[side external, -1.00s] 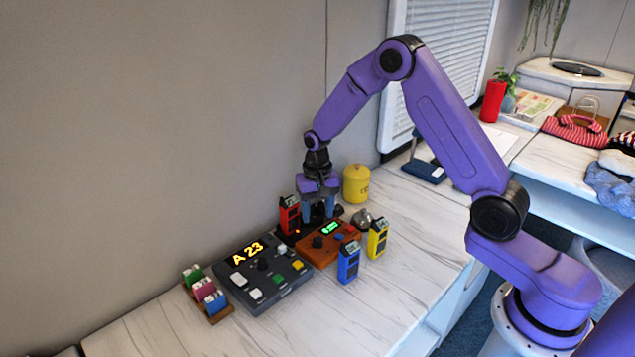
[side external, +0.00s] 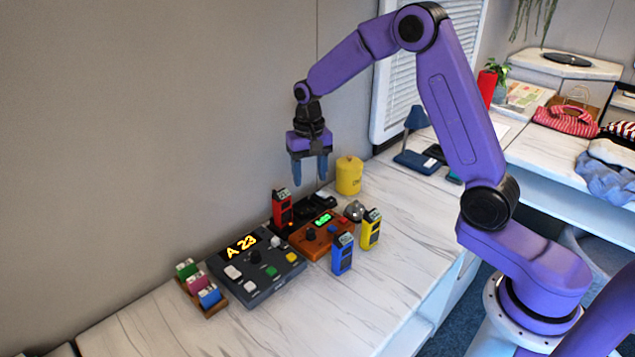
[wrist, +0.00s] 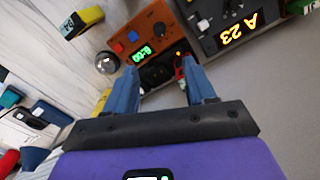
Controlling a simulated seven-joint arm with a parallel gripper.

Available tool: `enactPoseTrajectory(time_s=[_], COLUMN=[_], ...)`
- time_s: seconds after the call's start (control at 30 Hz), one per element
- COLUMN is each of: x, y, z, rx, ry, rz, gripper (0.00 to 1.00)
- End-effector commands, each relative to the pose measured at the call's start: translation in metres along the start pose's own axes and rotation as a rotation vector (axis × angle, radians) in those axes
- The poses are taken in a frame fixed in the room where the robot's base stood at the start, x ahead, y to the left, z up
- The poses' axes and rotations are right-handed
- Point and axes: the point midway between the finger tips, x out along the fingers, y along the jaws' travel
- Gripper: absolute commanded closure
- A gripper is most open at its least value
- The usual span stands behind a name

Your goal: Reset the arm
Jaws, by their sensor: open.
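My gripper (side external: 311,180) is open and empty, pointing down above the counter, a little above and behind the red handset (side external: 281,208). In the wrist view its two blue fingers (wrist: 160,88) stand apart with nothing between them. Beneath it is a black dock (side external: 318,206) behind an orange box (side external: 312,240) with a green display and knob. The dock also shows in the wrist view (wrist: 157,74), partly hidden by the fingers. The red handset stands upright at the dock's left end. A blue handset (side external: 342,255) and a yellow handset (side external: 371,230) stand upright in front of the orange box.
A dark console (side external: 257,268) reads "A 23". A wooden rack (side external: 213,308) holds coloured items at the left. A yellow canister (side external: 349,177) and a silver bell (side external: 354,210) stand near the dock. The wall (side external: 150,120) is close behind. The front counter is clear.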

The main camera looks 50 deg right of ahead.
Motion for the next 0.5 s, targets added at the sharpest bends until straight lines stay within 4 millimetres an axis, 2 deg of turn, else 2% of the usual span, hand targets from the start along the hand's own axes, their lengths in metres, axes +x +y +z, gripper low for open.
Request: enactPoseTrajectory(time_s=[0.17,0.33,0.5], x=[-0.011,-0.027,-0.041], y=[-0.01,-0.02,-0.02], z=[0.023,0.068,0.117], rx=[-0.104,-0.295,-0.492], ry=[0.003,0.007,0.01], rz=[-0.002,-0.005,-0.008], gripper=[0.45,0.45,0.45])
